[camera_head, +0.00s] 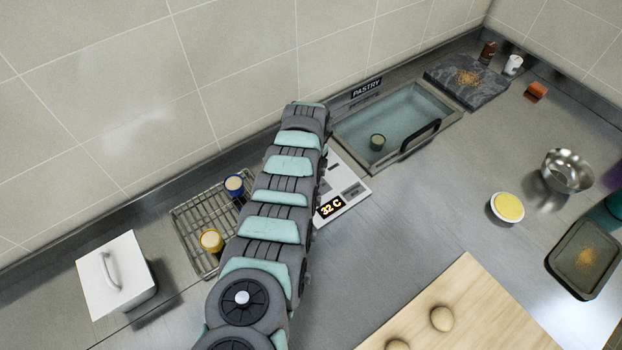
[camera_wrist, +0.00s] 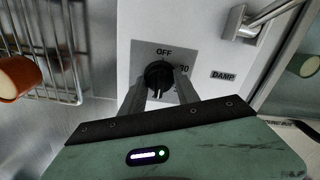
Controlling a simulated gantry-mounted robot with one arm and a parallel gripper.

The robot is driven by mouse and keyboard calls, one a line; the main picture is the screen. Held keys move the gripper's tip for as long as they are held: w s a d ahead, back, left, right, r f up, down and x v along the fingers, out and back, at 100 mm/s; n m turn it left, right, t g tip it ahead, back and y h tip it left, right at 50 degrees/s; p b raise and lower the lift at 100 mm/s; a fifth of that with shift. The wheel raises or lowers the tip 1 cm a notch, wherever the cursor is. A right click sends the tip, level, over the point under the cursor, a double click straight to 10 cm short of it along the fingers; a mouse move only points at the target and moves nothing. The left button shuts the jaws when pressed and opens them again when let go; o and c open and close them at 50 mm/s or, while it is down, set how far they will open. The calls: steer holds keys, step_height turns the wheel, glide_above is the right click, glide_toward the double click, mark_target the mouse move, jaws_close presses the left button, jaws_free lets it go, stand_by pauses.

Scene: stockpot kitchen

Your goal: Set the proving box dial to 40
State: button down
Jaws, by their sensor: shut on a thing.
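The dial (camera_wrist: 158,72) is a black round knob on a grey plate on the white control panel (camera_wrist: 196,30). "OFF" is printed above it and "30" to its right; another mark lower right is partly hidden by a finger. My gripper (camera_wrist: 160,80) is shut on the dial, one finger on each side. In the head view, the panel's display (camera_head: 330,206) reads "32 C". My arm covers part of the panel (camera_head: 352,190) there, and hides the dial and my gripper. The sunken glass-topped box (camera_head: 400,113) with a dark handle lies beyond the panel.
A wire rack (camera_head: 205,212) with a blue cup (camera_head: 234,185) and a yellow cup (camera_head: 211,240) stands left of my arm. A white lidded box (camera_head: 118,275) is farther left. A wooden board (camera_head: 470,310) with dough balls lies in front.

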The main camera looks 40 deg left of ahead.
stand_by(0.4)
steer(key=c, duration=0.9)
jaws_free()
steer(key=shift+r, duration=0.1)
step_height(320, 180, up, 3)
steer(key=shift+r+p, duration=0.15)
steer(key=shift+p, duration=1)
step_height(320, 180, up, 7)
steer(key=shift+r, duration=0.1)
